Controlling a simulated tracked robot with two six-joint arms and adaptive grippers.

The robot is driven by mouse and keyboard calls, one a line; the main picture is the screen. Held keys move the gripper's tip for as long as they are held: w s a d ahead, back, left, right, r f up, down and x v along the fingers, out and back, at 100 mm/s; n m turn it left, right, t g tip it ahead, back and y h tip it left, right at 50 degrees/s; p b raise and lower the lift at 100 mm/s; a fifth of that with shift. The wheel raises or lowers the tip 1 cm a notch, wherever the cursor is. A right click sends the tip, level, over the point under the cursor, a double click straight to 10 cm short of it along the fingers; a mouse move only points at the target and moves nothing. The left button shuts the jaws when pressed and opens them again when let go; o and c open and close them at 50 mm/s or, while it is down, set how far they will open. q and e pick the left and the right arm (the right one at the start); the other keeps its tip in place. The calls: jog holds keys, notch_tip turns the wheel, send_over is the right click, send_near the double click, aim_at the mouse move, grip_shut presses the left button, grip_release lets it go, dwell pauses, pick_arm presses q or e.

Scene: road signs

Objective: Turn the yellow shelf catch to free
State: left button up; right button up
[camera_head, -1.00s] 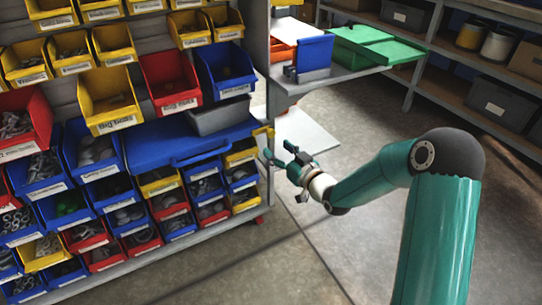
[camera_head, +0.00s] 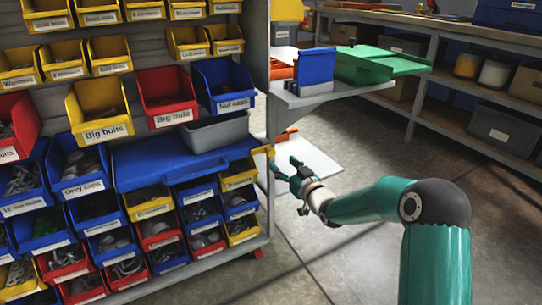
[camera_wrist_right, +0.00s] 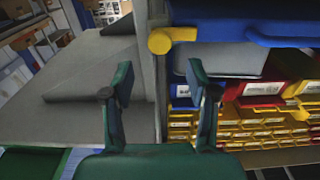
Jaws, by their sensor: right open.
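The yellow shelf catch (camera_head: 264,150) sits on the rack's end post, at the right end of the blue shelf (camera_head: 150,165). In the right wrist view the catch (camera_wrist_right: 170,39) is a rounded yellow knob with a bar pointing right toward the blue shelf edge (camera_wrist_right: 265,28). My right gripper (camera_head: 284,168) is just right of the catch and slightly below it in the head view. Its green fingers (camera_wrist_right: 160,82) are apart, with the post behind the gap and the catch beyond the tips. Nothing is between the fingers. My left gripper is out of view.
Rows of yellow, red and blue bins (camera_head: 105,115) fill the rack around the blue shelf. A grey side shelf (camera_head: 305,95) with a blue holder (camera_head: 314,66) and a green box (camera_head: 365,65) juts out above my right gripper. Open floor (camera_head: 340,255) lies to the right.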

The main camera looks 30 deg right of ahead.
aim_at(272, 153)
jog(key=w+b, duration=0.1)
jog(key=w, duration=0.7)
jog(key=shift+w, duration=0.25)
grip_shut()
